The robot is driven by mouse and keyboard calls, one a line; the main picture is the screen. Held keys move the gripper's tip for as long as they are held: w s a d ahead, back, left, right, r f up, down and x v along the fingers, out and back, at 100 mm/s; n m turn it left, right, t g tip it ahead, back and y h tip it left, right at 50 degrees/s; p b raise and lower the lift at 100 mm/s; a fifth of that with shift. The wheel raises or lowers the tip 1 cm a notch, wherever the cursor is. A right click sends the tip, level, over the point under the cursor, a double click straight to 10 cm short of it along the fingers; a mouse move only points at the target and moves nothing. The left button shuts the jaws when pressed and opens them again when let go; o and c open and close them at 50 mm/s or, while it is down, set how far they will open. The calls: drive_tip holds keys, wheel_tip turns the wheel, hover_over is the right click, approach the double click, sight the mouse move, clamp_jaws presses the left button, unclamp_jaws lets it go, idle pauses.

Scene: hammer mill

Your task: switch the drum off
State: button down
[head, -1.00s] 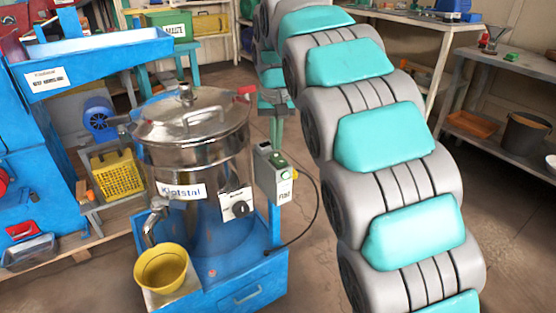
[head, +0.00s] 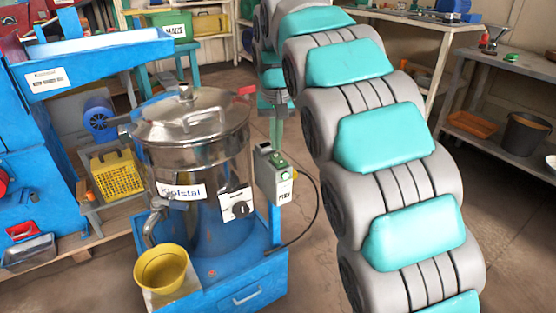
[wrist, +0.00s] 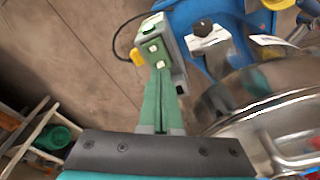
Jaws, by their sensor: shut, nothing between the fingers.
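The drum (head: 190,140) is a shiny steel vessel with a lid, standing on a blue base in the head view. A grey switch box (head: 268,175) with green buttons on its upper face stands on a blue post at the drum's right. It also shows in the wrist view (wrist: 175,50), with a yellow part at its side. My gripper (head: 277,146) has green fingers, shut and empty, pointing down at the box from behind. In the wrist view the fingertips (wrist: 160,68) overlap the button face. I cannot tell whether they touch it.
A black dial (head: 240,208) on a white plate is on the drum's front. A yellow bucket (head: 162,268) stands below the drum's spout. A black cable loops right of the box. A yellow basket (head: 117,175) is at left. Open floor lies behind the box.

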sight(277, 156)
drive_tip(key=shift+f+b, duration=0.4)
drive_tip(key=shift+f, duration=0.6)
idle(1.1)
drive_tip(key=shift+r, duration=0.1)
drive_tip(key=shift+r+p, duration=2)
drive_tip(key=shift+r, duration=1.45)
drive_tip(key=s+d+f+g, duration=0.1)
drive_tip(key=s+d+f, duration=0.1)
drive_tip(key=s+d, duration=0.65)
drive_tip(key=s+d+f+g, duration=0.1)
drive_tip(key=s+d+f, duration=0.2)
drive_tip(key=s, duration=0.7)
drive_tip(key=s+d+f, duration=0.3)
drive_tip(key=s+f, duration=0.2)
drive_tip(key=s, duration=0.6)
drive_tip(key=s+d+f+g, duration=0.1)
drive_tip(key=s+d+f, duration=0.2)
drive_tip(key=s, duration=0.8)
wheel_tip(277, 156, down, 2)
drive_tip(key=shift+s+f+m+g, duration=0.1)
drive_tip(key=shift+s+m+g, duration=0.2)
drive_tip(key=shift+m, duration=0.1)
